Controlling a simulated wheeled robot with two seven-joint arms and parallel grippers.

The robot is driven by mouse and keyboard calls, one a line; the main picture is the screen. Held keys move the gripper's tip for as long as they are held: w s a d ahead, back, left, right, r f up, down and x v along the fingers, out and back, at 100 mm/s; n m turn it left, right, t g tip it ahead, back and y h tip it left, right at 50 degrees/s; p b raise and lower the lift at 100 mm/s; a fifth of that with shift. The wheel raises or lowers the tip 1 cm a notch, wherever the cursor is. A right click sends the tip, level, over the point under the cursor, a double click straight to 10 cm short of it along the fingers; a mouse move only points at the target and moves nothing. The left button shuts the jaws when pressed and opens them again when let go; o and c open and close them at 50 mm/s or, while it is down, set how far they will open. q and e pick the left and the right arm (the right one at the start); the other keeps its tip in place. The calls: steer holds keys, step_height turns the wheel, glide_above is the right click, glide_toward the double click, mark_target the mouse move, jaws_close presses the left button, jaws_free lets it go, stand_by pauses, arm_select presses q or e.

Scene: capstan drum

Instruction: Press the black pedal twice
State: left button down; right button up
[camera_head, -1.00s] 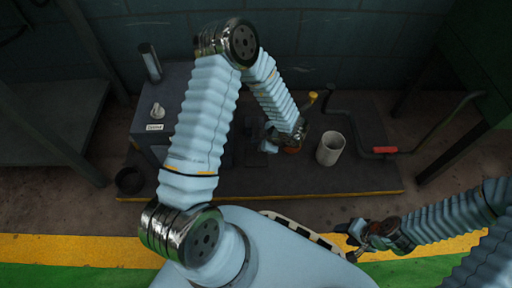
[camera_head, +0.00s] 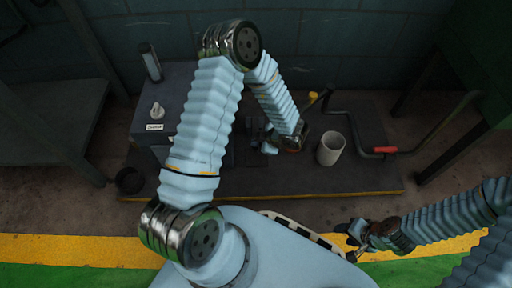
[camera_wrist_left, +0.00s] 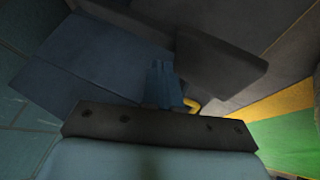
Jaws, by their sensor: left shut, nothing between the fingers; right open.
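A dark flat slab (camera_wrist_left: 220,55), which looks like the black pedal, lies just beyond my left fingertips in the left wrist view. In the head view the pedal is mostly hidden by my left arm and gripper. My left gripper (camera_head: 266,142) is low over the dark platform, and its shut, empty fingers also show in the left wrist view (camera_wrist_left: 166,84). They look close to the slab's near edge; I cannot tell whether they touch it. My right gripper (camera_head: 354,236) is open, near the yellow floor stripe, away from the platform.
A pale cup (camera_head: 331,149) stands right of my left gripper. A crank bar with a red grip (camera_head: 385,150) is farther right. A grey cabinet with a knob (camera_head: 157,111) stands at left. A dark ring (camera_head: 130,181) lies at the platform's front left (camera_head: 300,185).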

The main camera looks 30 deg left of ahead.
mark_target(258, 155)
arm_select(q)
steer(key=shift+s+d+f+b, duration=0.2)
steer(key=shift+f+b, duration=0.35)
steer(key=shift+f, duration=0.35)
steer(key=shift+s+d+f+b, duration=0.15)
steer(key=shift+f+b, duration=0.35)
steer(key=shift+f, duration=0.4)
stand_by(1.4)
steer(key=shift+s+d+f+b, duration=0.1)
steer(key=shift+s+f+b, duration=0.1)
steer(key=shift+f+b, duration=0.3)
steer(key=shift+s+d+f+b, duration=0.1)
steer(key=shift+s+f+b, duration=0.05)
steer(key=shift+f, duration=0.5)
stand_by(1.2)
steer(key=r+p, duration=0.4)
steer(key=w+r+p, duration=0.1)
steer(key=r+p, duration=0.1)
steer(key=shift+a+r, duration=0.15)
steer(key=shift+a, duration=0.2)
steer(key=shift+r+p, duration=0.15)
steer(key=shift+p, duration=0.15)
steer(key=shift+a, duration=0.1)
steer(key=shift+w, duration=0.1)
steer(key=shift+r, duration=0.1)
